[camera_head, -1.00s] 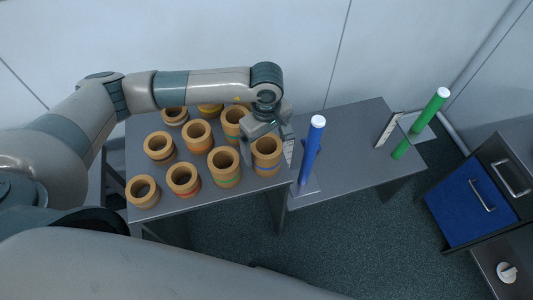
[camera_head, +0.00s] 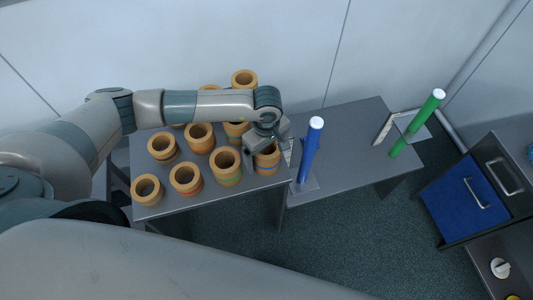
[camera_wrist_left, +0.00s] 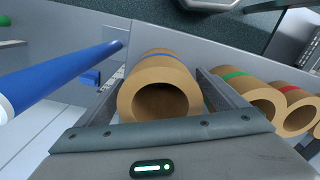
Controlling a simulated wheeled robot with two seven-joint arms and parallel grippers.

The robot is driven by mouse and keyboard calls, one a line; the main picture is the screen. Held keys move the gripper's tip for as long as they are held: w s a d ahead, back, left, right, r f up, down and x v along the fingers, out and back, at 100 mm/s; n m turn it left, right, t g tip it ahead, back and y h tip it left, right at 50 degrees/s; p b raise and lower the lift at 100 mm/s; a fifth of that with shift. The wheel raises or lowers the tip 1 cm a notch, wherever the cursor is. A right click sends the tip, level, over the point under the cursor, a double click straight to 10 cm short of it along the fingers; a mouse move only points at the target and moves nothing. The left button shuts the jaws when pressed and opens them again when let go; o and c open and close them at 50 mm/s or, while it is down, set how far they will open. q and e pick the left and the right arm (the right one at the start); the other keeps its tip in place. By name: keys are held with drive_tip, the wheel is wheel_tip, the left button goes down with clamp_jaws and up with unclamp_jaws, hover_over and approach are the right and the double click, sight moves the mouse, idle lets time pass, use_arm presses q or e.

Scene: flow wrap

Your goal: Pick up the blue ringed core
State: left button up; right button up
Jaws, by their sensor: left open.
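The blue ringed core (camera_head: 267,163) is a tan hollow cylinder with a blue band, standing at the right front of the dark table. My left gripper (camera_head: 264,146) is right over it in the head view and hides part of it. In the left wrist view the core (camera_wrist_left: 158,66) lies between the two spread fingers of my left gripper (camera_wrist_left: 162,76), with its open end facing the palm. The fingers are open, one on each side; I cannot tell whether they touch it. My right gripper is out of view.
Several other cores stand close by on the table (camera_head: 208,203), including a green-ringed core (camera_head: 226,166) just left. A blue post (camera_head: 311,150) stands right of the gripper. A green post (camera_head: 417,122) is farther right.

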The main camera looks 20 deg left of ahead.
sight(267, 149)
use_arm(q)
drive_tip(key=c, duration=1.3)
drive_tip(key=shift+o, duration=0.3)
drive_tip(key=shift+r, duration=0.1)
drive_tip(key=shift+r+b, duration=0.45)
drive_tip(key=shift+b, duration=0.05)
wheel_tip(267, 149, up, 2)
drive_tip(key=shift+w+r+b, duration=0.1)
drive_tip(key=shift+b, duration=0.65)
drive_tip(key=s+d+r+b, duration=0.4)
drive_tip(key=s+d+r, duration=0.3)
drive_tip(key=d, duration=0.2)
drive_tip(key=shift+d+r+b, duration=0.2)
drive_tip(key=shift+r+b, duration=0.15)
drive_tip(key=shift+r, duration=0.05)
